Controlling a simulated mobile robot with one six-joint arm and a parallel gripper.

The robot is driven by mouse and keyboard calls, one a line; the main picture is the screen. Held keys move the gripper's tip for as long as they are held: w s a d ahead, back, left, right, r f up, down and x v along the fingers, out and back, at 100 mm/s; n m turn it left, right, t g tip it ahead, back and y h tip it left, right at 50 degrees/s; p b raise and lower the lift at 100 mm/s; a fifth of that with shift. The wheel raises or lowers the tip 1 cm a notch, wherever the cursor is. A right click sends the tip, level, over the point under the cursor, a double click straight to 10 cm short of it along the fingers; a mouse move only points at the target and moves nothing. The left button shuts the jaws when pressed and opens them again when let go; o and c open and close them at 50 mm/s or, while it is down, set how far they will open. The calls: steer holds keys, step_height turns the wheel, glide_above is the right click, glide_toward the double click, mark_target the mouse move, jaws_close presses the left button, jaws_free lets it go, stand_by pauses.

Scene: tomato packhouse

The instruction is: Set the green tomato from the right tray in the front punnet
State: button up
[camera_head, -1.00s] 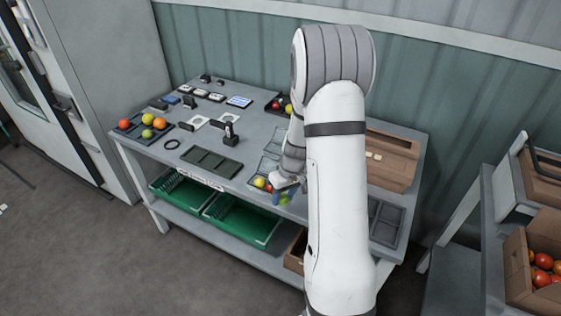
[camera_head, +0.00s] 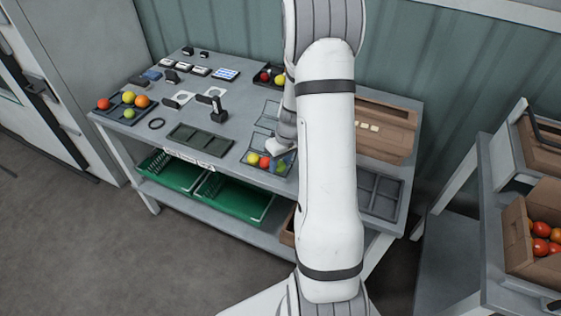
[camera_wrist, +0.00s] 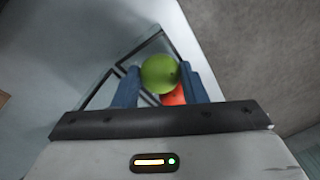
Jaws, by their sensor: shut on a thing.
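My gripper (camera_wrist: 160,88) is shut on the green tomato (camera_wrist: 160,73), held between its two blue fingers. The red tomato also shows just past the green one in the wrist view (camera_wrist: 174,96). I cannot tell whether the green tomato touches the punnet floor. The right tray (camera_head: 257,82) at the back holds red and yellow tomatoes; my arm hides part of it.
Another tray (camera_head: 118,117) with several tomatoes stands at the table's left. A dark empty tray (camera_head: 205,139) lies left of the front punnet. A brown crate (camera_head: 385,145) and a grey divided tray (camera_head: 380,190) stand right of my arm.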

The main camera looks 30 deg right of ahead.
steer(key=shift+s+f, duration=0.25)
steer(key=shift+f, duration=0.1)
steer(key=o, duration=0.4)
steer(key=shift+o, duration=0.4)
steer(key=shift+w+r+p, duration=0.15)
steer(key=shift+r+p, duration=0.5)
steer(key=shift+r, duration=0.5)
steer(key=shift+r+p, duration=1.2)
steer(key=shift+r, duration=1.35)
steer(key=shift+w+d, duration=0.1)
